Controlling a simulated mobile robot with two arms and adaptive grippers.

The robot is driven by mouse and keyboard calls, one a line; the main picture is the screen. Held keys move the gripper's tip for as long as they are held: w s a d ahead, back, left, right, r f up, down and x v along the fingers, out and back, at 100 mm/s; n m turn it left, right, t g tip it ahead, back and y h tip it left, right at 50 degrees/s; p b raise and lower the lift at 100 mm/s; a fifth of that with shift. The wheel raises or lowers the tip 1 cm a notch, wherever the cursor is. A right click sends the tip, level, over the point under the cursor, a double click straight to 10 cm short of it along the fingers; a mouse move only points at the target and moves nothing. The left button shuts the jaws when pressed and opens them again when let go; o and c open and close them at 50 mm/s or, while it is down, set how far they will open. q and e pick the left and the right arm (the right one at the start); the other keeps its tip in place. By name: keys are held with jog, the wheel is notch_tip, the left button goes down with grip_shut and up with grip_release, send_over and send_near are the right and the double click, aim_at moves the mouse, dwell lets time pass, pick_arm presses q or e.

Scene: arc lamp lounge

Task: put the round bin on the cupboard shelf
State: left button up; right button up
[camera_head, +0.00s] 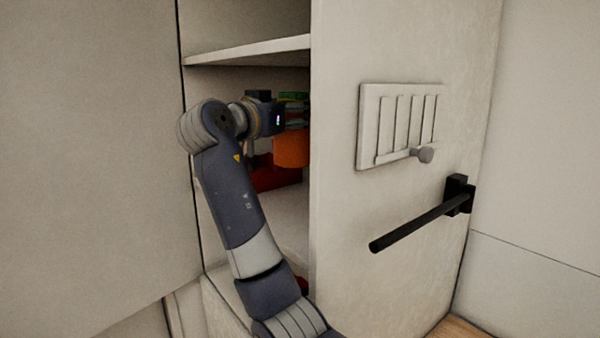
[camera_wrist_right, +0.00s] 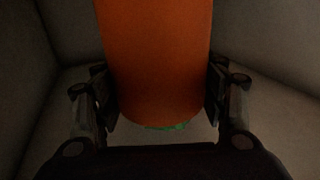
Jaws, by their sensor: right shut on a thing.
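The orange round bin (camera_head: 291,150) is inside the open cupboard (camera_head: 345,235), partly cut off by the cupboard's side panel. In the right wrist view the bin (camera_wrist_right: 160,60) fills the space between the two fingers. My right gripper (camera_wrist_right: 160,92) is shut on it, with a finger on each side. In the head view my right arm reaches into the cupboard and its gripper is partly hidden by the side panel. The bin is below the upper cupboard shelf (camera_head: 245,51); I cannot tell whether it touches a surface. My left gripper is not in view.
A red object (camera_head: 275,178) lies inside the cupboard behind and below the bin. Something green (camera_head: 294,96) shows above the bin. The upper shelf looks empty where visible.

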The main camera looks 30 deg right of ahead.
aim_at(293, 155)
notch_tip(293, 155, down, 4)
jog(key=shift+s+a+r+p, duration=0.1)
jog(key=shift+p, duration=0.45)
jog(key=shift+f, duration=0.6)
notch_tip(293, 155, down, 3)
jog(key=shift+f+p, duration=0.1)
jog(key=shift+p, duration=0.7)
jog(key=shift+f, duration=0.35)
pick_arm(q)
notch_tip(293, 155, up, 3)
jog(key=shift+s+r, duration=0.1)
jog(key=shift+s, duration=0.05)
pick_arm(e)
jog(key=shift+f, duration=0.1)
jog(key=o, duration=1.7)
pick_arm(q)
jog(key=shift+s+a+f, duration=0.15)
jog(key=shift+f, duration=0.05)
